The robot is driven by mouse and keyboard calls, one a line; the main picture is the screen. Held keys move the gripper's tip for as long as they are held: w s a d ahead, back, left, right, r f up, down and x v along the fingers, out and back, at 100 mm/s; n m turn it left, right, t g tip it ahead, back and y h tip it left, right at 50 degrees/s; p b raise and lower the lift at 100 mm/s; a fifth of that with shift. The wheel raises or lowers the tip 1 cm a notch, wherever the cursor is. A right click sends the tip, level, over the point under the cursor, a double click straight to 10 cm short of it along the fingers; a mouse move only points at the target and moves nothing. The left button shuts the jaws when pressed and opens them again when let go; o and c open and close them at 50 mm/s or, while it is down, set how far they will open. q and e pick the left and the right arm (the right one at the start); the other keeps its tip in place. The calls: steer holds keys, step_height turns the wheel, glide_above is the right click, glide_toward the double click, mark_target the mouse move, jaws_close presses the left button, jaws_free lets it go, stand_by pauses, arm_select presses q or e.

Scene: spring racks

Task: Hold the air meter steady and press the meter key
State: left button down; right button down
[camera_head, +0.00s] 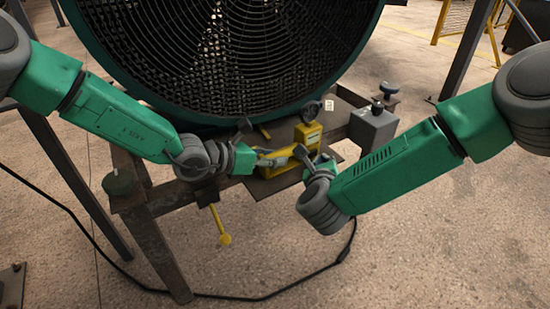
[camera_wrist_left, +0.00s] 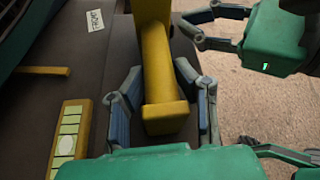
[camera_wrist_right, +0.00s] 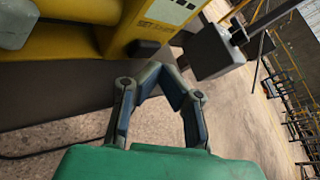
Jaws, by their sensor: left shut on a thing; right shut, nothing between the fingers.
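The yellow air meter (camera_head: 308,134) stands on a dark plate at the front of the fan stand. My left gripper (camera_head: 266,160) is shut on the meter's yellow bar-like handle, which shows between its fingers in the left wrist view (camera_wrist_left: 158,60). My right gripper (camera_head: 304,158) is shut and empty, close beside the meter's right side. In the right wrist view its fingertips (camera_wrist_right: 166,72) are together just below a small dark block (camera_wrist_right: 146,48) on the yellow body, perhaps the meter key. I cannot tell whether they touch.
A large round fan (camera_head: 230,50) rises behind the meter. A grey box (camera_head: 373,127) with a black knob stands to the right. A yellow rod (camera_head: 219,222) hangs below the stand. A black cable (camera_head: 270,297) lies on the floor.

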steer(key=shift+w+a, duration=0.2)
steer(key=shift+w, duration=0.05)
steer(key=shift+w+a, duration=0.15)
steer(key=shift+w, duration=0.05)
stand_by(0.5)
steer(key=shift+s+d, duration=0.45)
steer(key=shift+s, duration=0.1)
steer(key=shift+s+d, duration=0.95)
steer(key=shift+s, duration=0.25)
steer(key=shift+s+d, duration=0.9)
steer(key=shift+s, duration=0.25)
arm_select(q)
steer(key=c, duration=1.2)
jaws_free()
steer(key=shift+a, duration=0.1)
